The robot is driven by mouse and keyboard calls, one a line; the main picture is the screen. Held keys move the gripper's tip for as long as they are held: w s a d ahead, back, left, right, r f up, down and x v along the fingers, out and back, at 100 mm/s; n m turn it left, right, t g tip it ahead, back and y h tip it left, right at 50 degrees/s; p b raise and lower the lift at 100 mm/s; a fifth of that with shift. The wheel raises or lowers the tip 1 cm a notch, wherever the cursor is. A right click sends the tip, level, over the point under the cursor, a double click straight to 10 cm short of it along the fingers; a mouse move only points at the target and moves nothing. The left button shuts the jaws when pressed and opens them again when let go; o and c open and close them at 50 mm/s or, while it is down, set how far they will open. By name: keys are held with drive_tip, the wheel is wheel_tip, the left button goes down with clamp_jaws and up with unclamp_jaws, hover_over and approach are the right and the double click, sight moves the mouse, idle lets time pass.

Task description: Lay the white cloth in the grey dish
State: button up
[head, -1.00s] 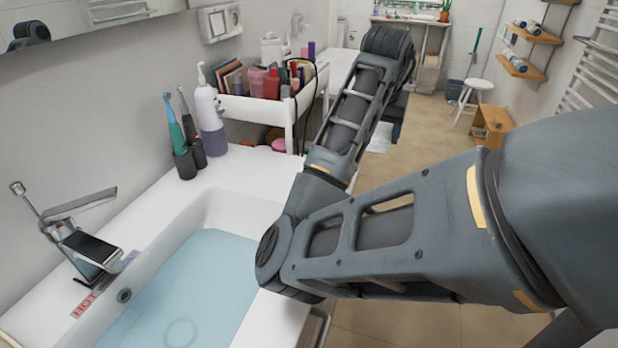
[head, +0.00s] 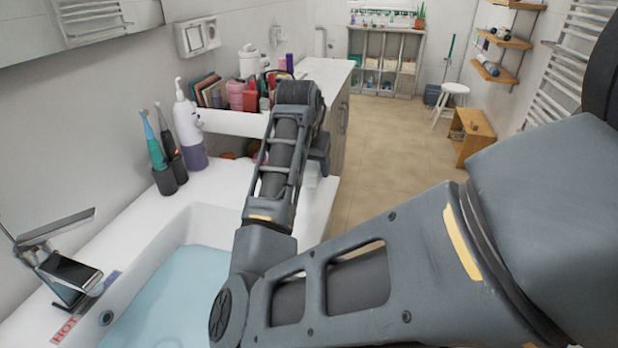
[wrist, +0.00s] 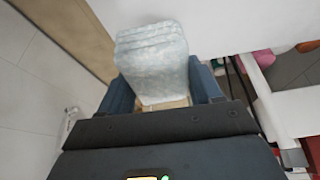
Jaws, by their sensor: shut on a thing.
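The white cloth (wrist: 152,55) is a folded, pale, textured bundle held between the two fingers of my gripper (wrist: 160,90) in the wrist view. My gripper is shut on it, and the cloth's folded end sticks out past the fingers. In the head view a pale bit of the cloth (head: 312,172) shows below the end of my arm, close to the right edge of the white counter. My arm hides most of the gripper there. I cannot make out the grey dish in either view.
A white cart tray (head: 235,122) with cosmetics stands behind the counter. A soap pump bottle (head: 190,130) and toothbrushes in dark holders (head: 165,180) stand left of my arm. The basin (head: 185,285) holds water. The tiled floor (head: 385,135) at right is open.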

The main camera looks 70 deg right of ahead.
sight(308, 191)
drive_tip(key=shift+w+a+f, duration=0.1)
drive_tip(key=shift+w+f, duration=0.2)
drive_tip(key=shift+f, duration=0.05)
wheel_tip(308, 191, down, 3)
drive_tip(key=shift+r+p, duration=0.1)
drive_tip(key=shift+p, duration=0.6)
drive_tip(key=shift+f, duration=0.25)
drive_tip(key=shift+f, duration=0.2)
drive_tip(key=o, duration=1.1)
drive_tip(key=shift+b, duration=0.6)
